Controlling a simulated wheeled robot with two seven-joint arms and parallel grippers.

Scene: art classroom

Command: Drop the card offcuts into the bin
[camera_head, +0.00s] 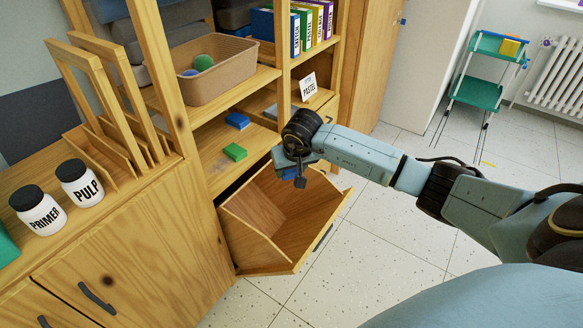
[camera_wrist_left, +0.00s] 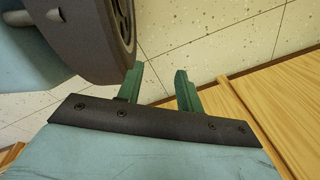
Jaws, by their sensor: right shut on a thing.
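The wooden bin (camera_head: 262,262) is tilted out from the foot of the shelf unit in the head view, with its mouth facing up. The part of its inside that I can see is bare wood. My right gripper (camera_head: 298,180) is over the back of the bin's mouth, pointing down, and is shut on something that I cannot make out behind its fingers. I cannot pick out the card offcuts for certain. My left gripper (camera_wrist_left: 160,88) shows in the left wrist view, its two green fingers apart with nothing between them.
A blue block (camera_head: 237,120) and a green block (camera_head: 234,152) lie on the shelf above the bin. A tan tray (camera_head: 216,84) with balls stands higher. Jars (camera_head: 80,187) stand on the left cabinet. Tiled floor (camera_head: 375,262) is clear right of the bin.

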